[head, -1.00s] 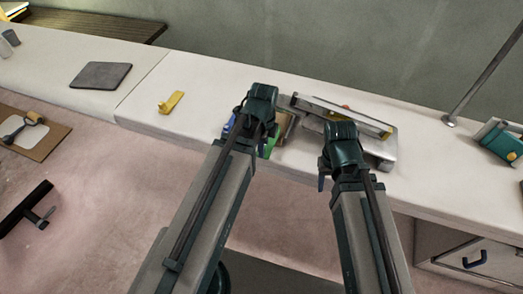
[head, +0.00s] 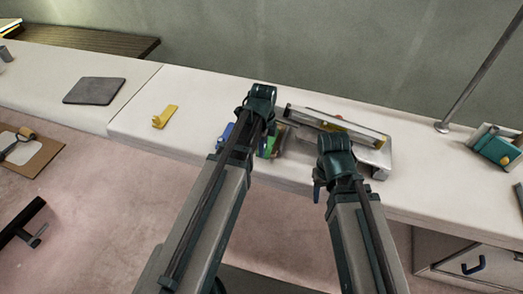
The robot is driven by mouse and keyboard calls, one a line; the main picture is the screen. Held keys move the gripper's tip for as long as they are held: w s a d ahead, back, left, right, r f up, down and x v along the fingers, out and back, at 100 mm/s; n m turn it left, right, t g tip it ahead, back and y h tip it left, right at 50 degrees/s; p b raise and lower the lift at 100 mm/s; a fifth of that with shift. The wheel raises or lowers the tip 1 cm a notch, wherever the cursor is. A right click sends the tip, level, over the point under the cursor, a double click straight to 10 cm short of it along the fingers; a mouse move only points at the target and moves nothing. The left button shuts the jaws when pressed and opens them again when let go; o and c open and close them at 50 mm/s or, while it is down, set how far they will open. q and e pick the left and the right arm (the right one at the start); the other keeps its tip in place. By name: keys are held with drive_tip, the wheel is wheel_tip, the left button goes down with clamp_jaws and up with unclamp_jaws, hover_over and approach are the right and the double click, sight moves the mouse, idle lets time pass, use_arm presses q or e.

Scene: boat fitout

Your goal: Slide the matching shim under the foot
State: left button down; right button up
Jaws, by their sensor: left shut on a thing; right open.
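A metal plate-like fixture (head: 377,157) with a raised long bar (head: 335,125) stands on the white counter, right of centre. A foot under it cannot be made out. Small coloured pieces, one blue (head: 227,133) and one green (head: 273,143), show beside my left gripper (head: 262,128); they may be the shims. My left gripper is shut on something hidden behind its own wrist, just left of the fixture. My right gripper (head: 318,190) is open, at the counter's front edge in front of the fixture, and its fingers are mostly hidden.
A yellow piece (head: 164,116) and a dark grey mat (head: 95,90) lie on the white counter (head: 190,95) to the left. A metal pole (head: 470,85) and a teal box (head: 494,146) stand at the right. The counter between the mat and my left gripper is mostly clear.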

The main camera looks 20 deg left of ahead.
use_arm(q)
drive_tip(key=shift+w+f, duration=0.1)
drive_tip(key=shift+w, duration=1.55)
drive_tip(key=c, duration=0.6)
unclamp_jaws()
wheel_tip(320, 180, up, 14)
drive_tip(key=p, duration=1.3)
drive_tip(key=shift+p, duration=0.35)
drive_tip(key=shift+f, duration=0.1)
